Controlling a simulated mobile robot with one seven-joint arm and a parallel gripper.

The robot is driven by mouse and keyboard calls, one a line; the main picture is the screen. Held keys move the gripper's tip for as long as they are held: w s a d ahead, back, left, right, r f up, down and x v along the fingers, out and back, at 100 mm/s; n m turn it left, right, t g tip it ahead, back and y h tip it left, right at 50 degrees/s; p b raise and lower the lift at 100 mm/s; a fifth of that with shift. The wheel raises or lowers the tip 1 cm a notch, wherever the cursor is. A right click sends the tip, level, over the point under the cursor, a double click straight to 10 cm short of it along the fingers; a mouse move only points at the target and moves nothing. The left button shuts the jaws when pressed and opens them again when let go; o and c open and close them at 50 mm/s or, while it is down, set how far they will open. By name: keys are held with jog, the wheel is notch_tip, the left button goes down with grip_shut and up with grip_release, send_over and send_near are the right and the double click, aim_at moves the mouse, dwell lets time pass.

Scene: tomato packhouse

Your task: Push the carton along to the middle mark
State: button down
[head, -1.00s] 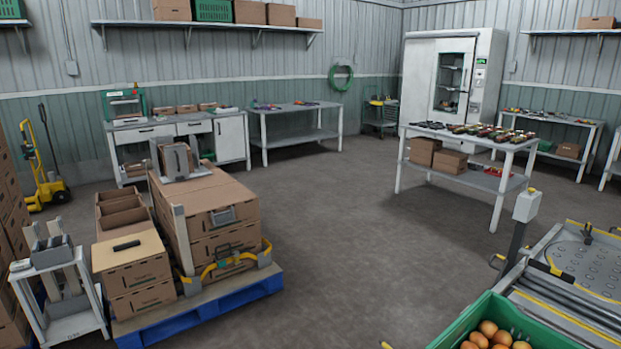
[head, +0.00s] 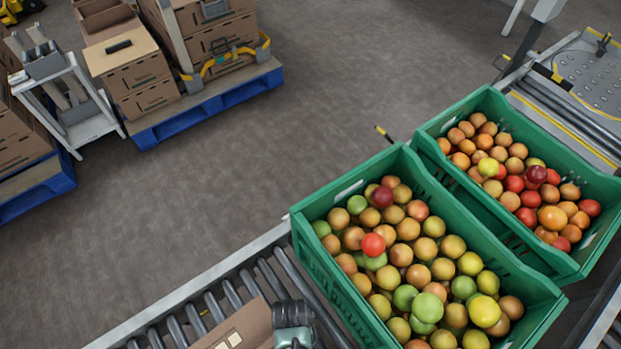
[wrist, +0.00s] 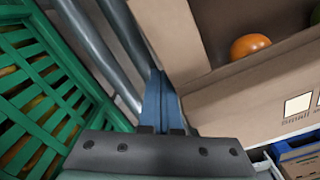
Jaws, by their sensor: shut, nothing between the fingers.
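The carton (head: 238,332) is a brown cardboard box on the roller conveyor (head: 185,300), cut off by the bottom edge of the head view. In the wrist view the open carton (wrist: 240,108) fills the right side, with an orange tomato (wrist: 250,46) inside. My gripper (wrist: 165,82) is shut and empty, its blue fingers pointing down right beside the carton's wall, over the rollers. I cannot tell whether they touch it. In the head view only a grey-green part of my wrist shows beside the carton; the fingertips are hidden. I cannot make out the middle mark.
A green crate of tomatoes (head: 318,262) stands close to the right of the carton, and its slatted side (wrist: 40,105) is left of my fingers. A second green crate (head: 590,250) stands behind it. Rollers left of the carton look clear. A blue pallet (head: 215,103) stands beyond open floor.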

jog(key=shift+s+a, duration=0.6)
jog(key=shift+a, duration=0.15)
jog(key=shift+s+a+p, duration=0.4)
jog(key=shift+s+a, duration=0.25)
jog(key=shift+a, duration=0.25)
jog(key=shift+s+a+p, duration=0.4)
jog(key=shift+s+a, duration=0.25)
jog(key=shift+a, duration=0.25)
jog(key=shift+s+a, duration=0.75)
jog(key=shift+a, duration=0.3)
jog(key=shift+s+a, duration=0.7)
jog(key=shift+a, duration=0.3)
jog(key=shift+s+a, duration=0.75)
jog(key=shift+a, duration=0.3)
